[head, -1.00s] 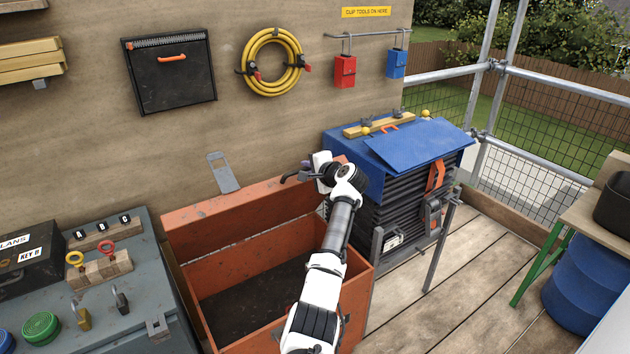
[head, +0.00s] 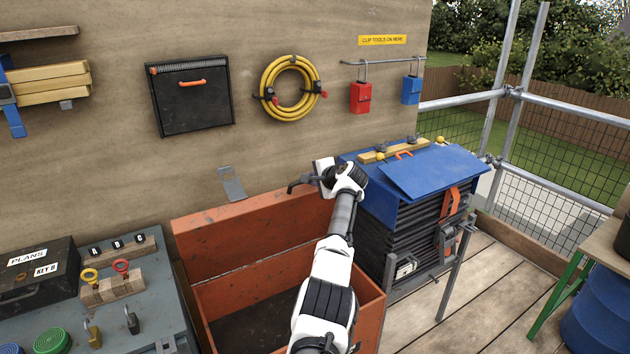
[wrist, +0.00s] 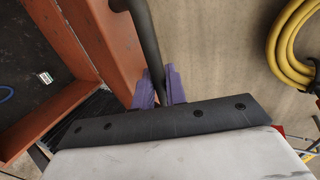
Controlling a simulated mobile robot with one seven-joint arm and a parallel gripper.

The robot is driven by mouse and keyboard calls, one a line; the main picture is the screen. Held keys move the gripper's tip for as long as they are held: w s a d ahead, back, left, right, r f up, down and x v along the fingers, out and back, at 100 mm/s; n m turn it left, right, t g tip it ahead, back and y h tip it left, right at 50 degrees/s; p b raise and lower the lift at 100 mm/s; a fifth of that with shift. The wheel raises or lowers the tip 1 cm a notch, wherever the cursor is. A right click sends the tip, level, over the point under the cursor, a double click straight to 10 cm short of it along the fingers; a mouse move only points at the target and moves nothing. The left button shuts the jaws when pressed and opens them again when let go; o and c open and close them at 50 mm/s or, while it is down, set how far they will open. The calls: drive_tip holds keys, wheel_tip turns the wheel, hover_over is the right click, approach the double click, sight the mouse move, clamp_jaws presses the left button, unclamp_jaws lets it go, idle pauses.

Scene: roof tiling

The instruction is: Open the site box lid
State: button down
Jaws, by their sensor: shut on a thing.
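The site box (head: 372,318) is an orange-red metal chest with a dark, mostly bare interior. Its lid (head: 250,232) is raised and stands steeply at the back, near the plywood wall. A grey metal plate (head: 232,184) sticks up at the lid's upper edge. My gripper (head: 314,182) is at the right part of that edge, shut on the dark bar handle (head: 296,184). In the wrist view, the purple fingers (wrist: 160,88) close around the black handle (wrist: 146,42) beside the lid's orange edge (wrist: 112,45). My arm hides part of the box and lid.
A grey chest (head: 150,318) with padlocks and a black plans box (head: 38,272) stands close on the left. A blue-topped black stack (head: 425,172) stands close on the right. A yellow hose coil (head: 290,88) hangs above. Plank floor (head: 440,330) is free at right.

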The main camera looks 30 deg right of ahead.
drive_tip(key=c, duration=1.5)
unclamp_jaws()
drive_tip(key=b+v, duration=0.3)
drive_tip(key=v, duration=1.1)
drive_tip(key=shift+w, duration=0.1)
